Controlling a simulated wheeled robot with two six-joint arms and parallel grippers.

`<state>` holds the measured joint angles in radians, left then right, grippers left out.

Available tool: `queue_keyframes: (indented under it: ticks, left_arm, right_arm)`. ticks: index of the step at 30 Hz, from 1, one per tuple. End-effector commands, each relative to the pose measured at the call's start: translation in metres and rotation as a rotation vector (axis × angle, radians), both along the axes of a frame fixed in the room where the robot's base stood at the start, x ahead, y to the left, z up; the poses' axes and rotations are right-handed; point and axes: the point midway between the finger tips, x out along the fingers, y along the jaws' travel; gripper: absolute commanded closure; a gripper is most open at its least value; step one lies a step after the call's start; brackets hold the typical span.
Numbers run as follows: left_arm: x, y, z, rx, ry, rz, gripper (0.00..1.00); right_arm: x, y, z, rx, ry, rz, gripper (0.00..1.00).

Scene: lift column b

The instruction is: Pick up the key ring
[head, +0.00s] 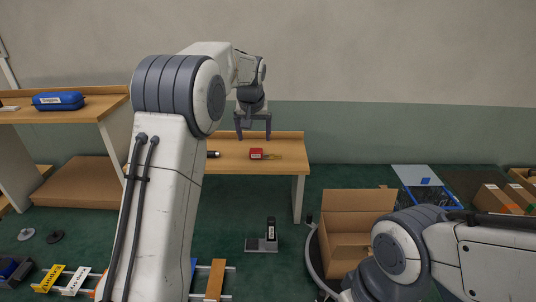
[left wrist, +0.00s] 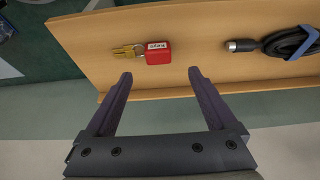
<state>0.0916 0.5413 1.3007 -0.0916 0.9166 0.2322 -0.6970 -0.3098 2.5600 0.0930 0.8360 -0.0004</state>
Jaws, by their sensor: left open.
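The key ring (head: 257,154) lies on the wooden table (head: 285,166). It has a red tag with a white label and brass-coloured keys, which point left in the left wrist view (left wrist: 157,53). My left gripper (head: 254,137) is open and empty above the table. In the left wrist view its two fingers (left wrist: 157,76) are spread, and the key ring lies beyond their tips, roughly between them. The fingers do not touch it. My right arm shows at the lower right of the head view, but its gripper is out of view.
A black cable with a blue tie (left wrist: 290,43) lies on the same table, beside the keys. An open cardboard box (head: 349,244) stands on the floor. A shelf unit at left bears a blue case (head: 58,101). A wall rises behind the table.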

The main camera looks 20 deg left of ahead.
Motion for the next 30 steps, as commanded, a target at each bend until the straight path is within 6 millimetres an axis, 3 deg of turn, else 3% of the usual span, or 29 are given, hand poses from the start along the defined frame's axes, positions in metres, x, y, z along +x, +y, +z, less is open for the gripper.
queue_keyframes:
  ticks: [8,16,25,26,30]
  left_arm:
    - [0.008,0.002,-0.023,0.0,0.002,0.0,0.1]
    - [0.021,0.003,-0.059,-0.001,0.002,-0.001,0.1]
    - [0.023,0.003,-0.065,0.0,-0.002,-0.003,0.1]
    - [0.023,0.003,-0.065,0.0,-0.002,-0.003,0.18]
    - [0.024,0.003,-0.065,0.0,-0.002,-0.003,0.71]
  right_arm:
    - [0.0,0.0,0.007,0.0,0.0,0.0,0.0]
    - [0.0,0.0,0.019,0.0,0.0,0.0,0.0]
    - [0.0,0.0,0.019,0.0,0.0,0.0,0.0]
    - [0.0,0.0,0.019,0.0,0.0,0.0,0.0]
    - [0.0,0.0,0.019,0.0,0.0,0.0,0.0]
